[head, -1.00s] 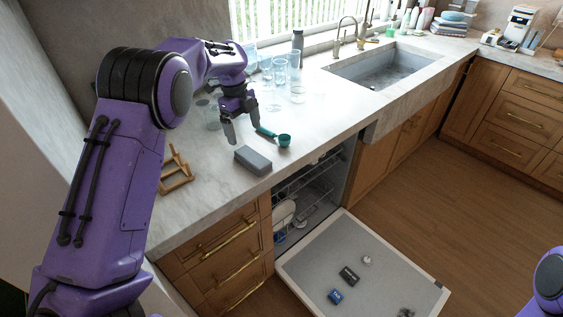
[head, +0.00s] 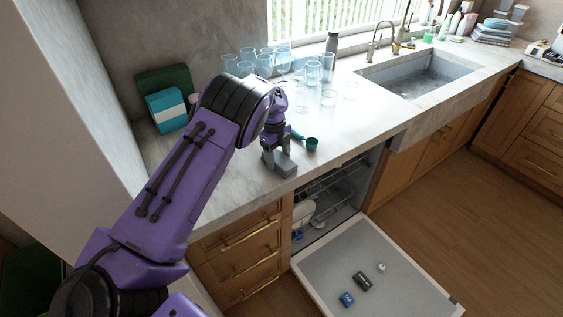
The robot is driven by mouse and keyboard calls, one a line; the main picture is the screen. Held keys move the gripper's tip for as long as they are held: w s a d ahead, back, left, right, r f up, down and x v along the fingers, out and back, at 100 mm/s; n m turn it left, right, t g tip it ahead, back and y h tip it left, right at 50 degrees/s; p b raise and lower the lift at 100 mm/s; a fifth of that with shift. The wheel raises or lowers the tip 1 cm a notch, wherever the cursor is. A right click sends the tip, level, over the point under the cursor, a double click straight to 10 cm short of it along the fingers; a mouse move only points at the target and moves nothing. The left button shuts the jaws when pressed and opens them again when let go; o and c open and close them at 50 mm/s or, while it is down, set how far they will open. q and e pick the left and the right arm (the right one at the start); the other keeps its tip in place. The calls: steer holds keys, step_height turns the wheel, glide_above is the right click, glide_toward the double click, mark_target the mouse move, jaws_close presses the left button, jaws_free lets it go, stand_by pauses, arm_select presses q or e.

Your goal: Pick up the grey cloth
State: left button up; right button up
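The grey cloth (head: 284,169) looks like a small folded block lying flat on the marble counter near its front edge. My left gripper (head: 277,158) points down right over it, with a gap showing between its fingers. The fingertips are at the cloth's back part, and the far finger is partly hidden. I cannot tell whether they touch the cloth. My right gripper is out of view.
A teal scoop (head: 311,144) lies just behind and right of the cloth. Several glasses (head: 264,64) stand toward the window. A teal-and-white box (head: 167,110) is at the back left. The open dishwasher door (head: 330,268) sticks out below.

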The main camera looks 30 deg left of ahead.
arm_select(q)
steer(key=c, duration=0.4)
steer(key=shift+r, duration=0.15)
steer(key=shift+c, duration=0.2)
steer(key=shift+w+r, duration=0.1)
steer(key=shift+r, duration=0.25)
steer(key=s+d+r+b, duration=0.2)
steer(key=s+r+b, duration=0.1)
steer(key=s+r, duration=0.3)
steer(key=s+d+r+b, duration=0.3)
steer(key=s+r, duration=0.3)
steer(key=s, duration=0.1)
steer(key=shift+d, duration=0.3)
